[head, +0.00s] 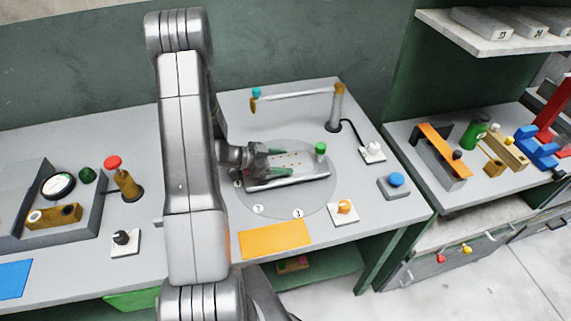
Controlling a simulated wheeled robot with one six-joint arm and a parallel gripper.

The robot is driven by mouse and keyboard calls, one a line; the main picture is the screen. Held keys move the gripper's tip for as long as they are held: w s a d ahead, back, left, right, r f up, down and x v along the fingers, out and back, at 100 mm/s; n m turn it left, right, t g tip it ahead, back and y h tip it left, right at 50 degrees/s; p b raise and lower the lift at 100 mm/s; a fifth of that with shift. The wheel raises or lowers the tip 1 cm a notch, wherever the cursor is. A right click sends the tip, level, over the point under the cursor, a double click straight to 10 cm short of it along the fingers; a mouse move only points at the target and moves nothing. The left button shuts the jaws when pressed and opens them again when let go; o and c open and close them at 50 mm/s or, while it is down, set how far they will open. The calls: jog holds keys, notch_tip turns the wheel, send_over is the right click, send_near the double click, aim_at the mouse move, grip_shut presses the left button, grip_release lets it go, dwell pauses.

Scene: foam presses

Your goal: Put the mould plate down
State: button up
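A light grey mould plate (302,168) with several small reddish dots on its top shows over the round grey disc (305,203) on the middle bench. My gripper (275,161) reaches in from the left over the plate's left part, its two greenish fingers pointing right and lying apart. It is too small to tell whether the fingers grip the plate or only lie beside or above it. I cannot tell whether the plate touches the disc. My arm and gripper hide the plate's left end.
A green knob (320,149) stands at the plate's right end. Behind is a post with a horizontal bar (295,94). An orange mat (275,240), an orange-knobbed switch (344,208) and a blue button (396,181) surround the disc. My arm blocks the bench's left side.

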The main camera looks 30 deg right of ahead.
aim_at(281, 162)
jog(key=c, duration=0.7)
jog(key=shift+r, duration=0.1)
jog(key=shift+c, duration=0.2)
jog(key=shift+r, duration=0.1)
notch_tip(281, 162, up, 10)
jog(key=b, duration=0.1)
